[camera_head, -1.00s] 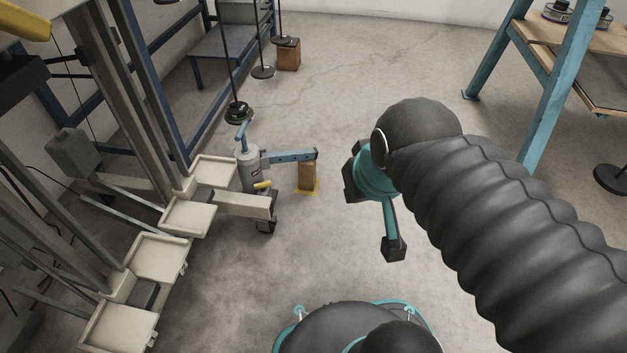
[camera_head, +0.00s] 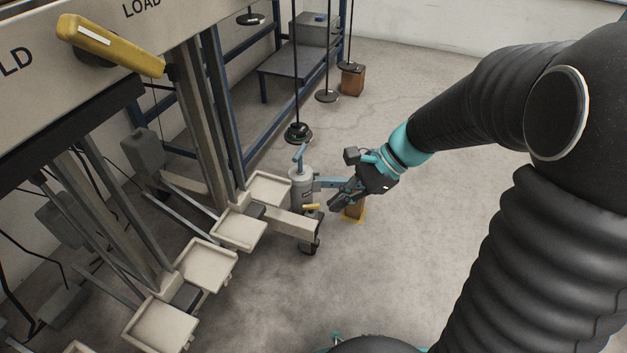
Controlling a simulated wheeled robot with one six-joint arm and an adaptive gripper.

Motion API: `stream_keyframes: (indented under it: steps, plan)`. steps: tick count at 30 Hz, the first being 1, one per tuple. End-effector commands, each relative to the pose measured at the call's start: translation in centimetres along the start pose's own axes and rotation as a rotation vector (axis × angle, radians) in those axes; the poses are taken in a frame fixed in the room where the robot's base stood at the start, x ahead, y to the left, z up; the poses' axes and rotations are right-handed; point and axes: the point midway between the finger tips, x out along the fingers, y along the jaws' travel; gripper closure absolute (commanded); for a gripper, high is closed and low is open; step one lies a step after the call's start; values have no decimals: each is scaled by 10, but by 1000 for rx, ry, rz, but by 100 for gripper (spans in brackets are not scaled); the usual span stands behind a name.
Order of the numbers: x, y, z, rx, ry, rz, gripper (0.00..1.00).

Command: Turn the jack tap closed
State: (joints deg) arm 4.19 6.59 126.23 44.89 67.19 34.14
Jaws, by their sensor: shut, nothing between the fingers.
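The jack (camera_head: 301,187) is a grey upright cylinder at the end of a beige beam, with a blue arm (camera_head: 328,183) reaching right and a blue handle (camera_head: 299,155) on top. A small yellow lever (camera_head: 311,207) sits low on its front and appears to be the tap. My gripper (camera_head: 337,201) is shut and empty, just right of the yellow lever in the picture. Its fingers point down and left and overlap the outer end of the blue arm. I cannot tell whether they touch it.
Beige trays (camera_head: 207,267) step down the left side below a frame with a large yellow handle (camera_head: 110,45). Black hanging weights (camera_head: 298,133) stand behind the jack. The floor right of it is clear.

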Motion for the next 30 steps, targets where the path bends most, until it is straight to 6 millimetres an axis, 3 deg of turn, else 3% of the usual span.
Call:
stream_keyframes:
  steps: [11,18,24,30]
  plan:
    - [56,-74,-54,620,-389,-39,100]
    - [96,-109,-109,1007,-628,-56,100]
    - [134,-124,-165,1320,-828,-70,100]
    - [175,-123,-228,1620,-1030,-90,100]
